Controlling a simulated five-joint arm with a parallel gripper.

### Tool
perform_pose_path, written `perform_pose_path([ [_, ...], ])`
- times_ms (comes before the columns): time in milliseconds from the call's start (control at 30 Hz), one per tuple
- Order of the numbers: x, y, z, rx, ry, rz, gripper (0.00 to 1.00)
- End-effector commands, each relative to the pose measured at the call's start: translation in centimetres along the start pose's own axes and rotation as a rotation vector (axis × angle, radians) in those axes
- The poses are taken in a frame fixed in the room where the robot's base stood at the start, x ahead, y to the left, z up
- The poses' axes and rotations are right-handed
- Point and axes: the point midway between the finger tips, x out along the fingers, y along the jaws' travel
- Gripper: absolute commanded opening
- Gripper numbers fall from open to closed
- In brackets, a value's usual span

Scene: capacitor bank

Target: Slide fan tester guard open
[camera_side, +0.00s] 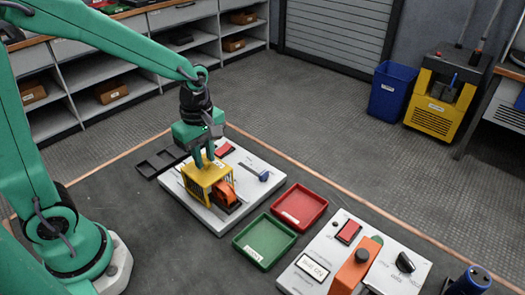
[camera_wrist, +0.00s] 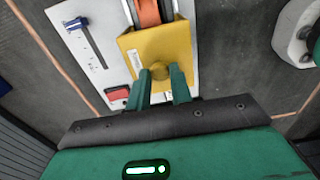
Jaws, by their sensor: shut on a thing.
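The fan tester is a white panel (camera_wrist: 80,18) on the dark mat, and it also shows in the side view (camera_side: 204,222). Its yellow guard (camera_wrist: 165,46) is a box with barred sides in the side view (camera_side: 203,183). An orange part (camera_side: 226,191) shows beside the guard's right end. My gripper (camera_wrist: 160,76) is shut on the round yellow knob (camera_wrist: 160,71) of the guard, one green finger on each side. In the side view my gripper (camera_side: 205,160) comes down from above at the guard's far side.
A red button (camera_wrist: 119,95) and a blue-handled slider (camera_wrist: 75,24) are on the panel beside the guard. A green tray (camera_side: 264,241) and a red tray (camera_side: 299,206) lie to the right. Another white panel (camera_side: 330,241) with controls stands beyond. A black tray (camera_side: 160,162) lies behind left.

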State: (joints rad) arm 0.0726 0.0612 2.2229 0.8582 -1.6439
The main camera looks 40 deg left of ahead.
Motion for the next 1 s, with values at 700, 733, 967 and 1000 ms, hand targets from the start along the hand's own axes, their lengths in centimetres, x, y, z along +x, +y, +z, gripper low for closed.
perform_pose_path([
  [700, -0.1, 0.1, -2.6, -0.001, 0.000, 0.005, 0.00],
  [733, -0.1, 0.1, -2.7, -0.001, 0.000, 0.005, 0.00],
  [967, -0.1, 0.2, -3.5, -0.001, 0.000, 0.005, 0.00],
  [1000, -0.1, 0.2, -3.6, -0.001, 0.000, 0.005, 0.00],
])
